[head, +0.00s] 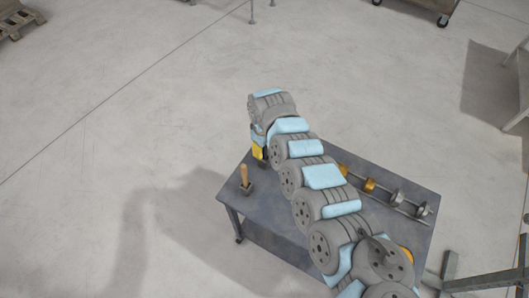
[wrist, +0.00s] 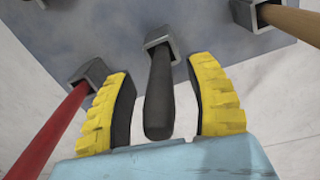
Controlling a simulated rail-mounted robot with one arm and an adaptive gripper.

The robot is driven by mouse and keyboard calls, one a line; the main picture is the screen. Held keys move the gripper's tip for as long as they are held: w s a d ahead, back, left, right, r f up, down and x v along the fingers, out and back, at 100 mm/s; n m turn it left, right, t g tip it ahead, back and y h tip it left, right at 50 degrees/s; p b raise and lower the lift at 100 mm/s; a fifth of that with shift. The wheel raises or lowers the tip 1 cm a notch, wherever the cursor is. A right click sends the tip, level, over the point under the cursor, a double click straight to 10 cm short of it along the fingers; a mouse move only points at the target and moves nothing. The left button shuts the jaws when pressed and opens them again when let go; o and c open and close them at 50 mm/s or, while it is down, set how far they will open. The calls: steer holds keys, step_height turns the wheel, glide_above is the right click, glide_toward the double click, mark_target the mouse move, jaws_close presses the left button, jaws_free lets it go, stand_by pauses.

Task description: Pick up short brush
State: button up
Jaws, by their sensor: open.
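In the wrist view a black handle (wrist: 159,95) rises from a grey square metal piece and lies between the yellow-padded fingers of my gripper (wrist: 163,72). It looks the shortest of three handled tools, so it appears to be the short brush. My gripper is open around it, with a gap visible on each side. In the head view my gripper (head: 258,152) points down at the far end of the table, and my arm hides the black-handled tool. Any bristles are not visible.
A red-handled tool (wrist: 60,125) stands left of the fingers and a wooden-handled one (wrist: 290,22) right. The wooden one also shows upright in the head view (head: 245,175). The dark table (head: 262,208) carries a metal rod with brass and steel parts (head: 370,185) at right.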

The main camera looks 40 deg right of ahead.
jaws_close()
steer(key=shift+r, duration=0.15)
